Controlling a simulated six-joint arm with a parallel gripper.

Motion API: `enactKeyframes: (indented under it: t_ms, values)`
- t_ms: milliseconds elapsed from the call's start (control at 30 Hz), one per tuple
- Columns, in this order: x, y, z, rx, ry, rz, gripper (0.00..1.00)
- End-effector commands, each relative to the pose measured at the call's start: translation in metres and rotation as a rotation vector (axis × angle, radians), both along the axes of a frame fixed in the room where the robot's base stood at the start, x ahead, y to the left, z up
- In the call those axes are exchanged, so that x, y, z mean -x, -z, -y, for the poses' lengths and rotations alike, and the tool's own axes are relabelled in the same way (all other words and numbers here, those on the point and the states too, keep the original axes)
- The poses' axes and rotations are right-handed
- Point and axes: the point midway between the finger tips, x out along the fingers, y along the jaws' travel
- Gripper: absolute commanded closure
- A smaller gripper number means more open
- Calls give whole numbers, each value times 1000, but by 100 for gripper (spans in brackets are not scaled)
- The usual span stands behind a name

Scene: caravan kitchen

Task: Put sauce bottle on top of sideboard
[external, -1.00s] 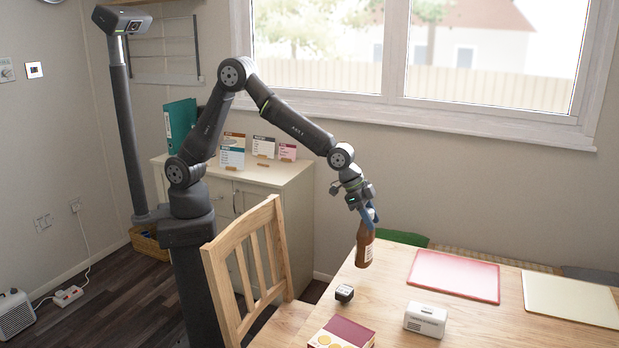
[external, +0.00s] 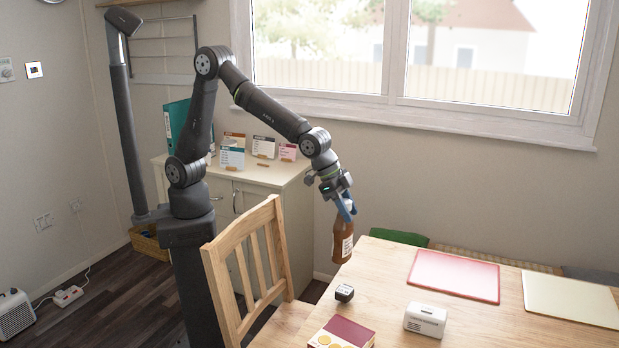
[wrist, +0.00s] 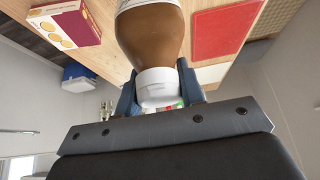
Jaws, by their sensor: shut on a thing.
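The sauce bottle (external: 342,243) is brown with a pale label and hangs nearly upright, slightly tilted, from my gripper (external: 346,208). My gripper is shut on the bottle's top end, and the bottle is in the air by the table's left edge. In the wrist view the brown bottle (wrist: 152,38) with its white cap sits between my blue fingers (wrist: 157,92). The sideboard (external: 275,187) is a cream cabinet against the wall, left of the bottle and behind the chair.
The sideboard top carries a teal binder (external: 177,122) and several standing cards (external: 232,150); its front right part looks bare. A wooden chair (external: 250,255) stands before it. The table (external: 390,275) holds a red mat (external: 455,276), a yellow mat (external: 570,300), a white device (external: 425,319), a small black item (external: 344,292) and a box (external: 343,333).

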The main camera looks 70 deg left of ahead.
Motion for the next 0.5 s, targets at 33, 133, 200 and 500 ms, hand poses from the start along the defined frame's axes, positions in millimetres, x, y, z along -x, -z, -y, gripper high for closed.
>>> enactKeyframes:
  t_ms: [33, 133, 200, 500]
  values:
    - [-4, -2, -4, 2, -8, 2, 100]
    - [-13, -3, -15, 2, -30, 2, 100]
    - [-22, -5, -26, 2, -51, 3, 100]
    - [-67, -12, -93, 2, -177, 4, 100]
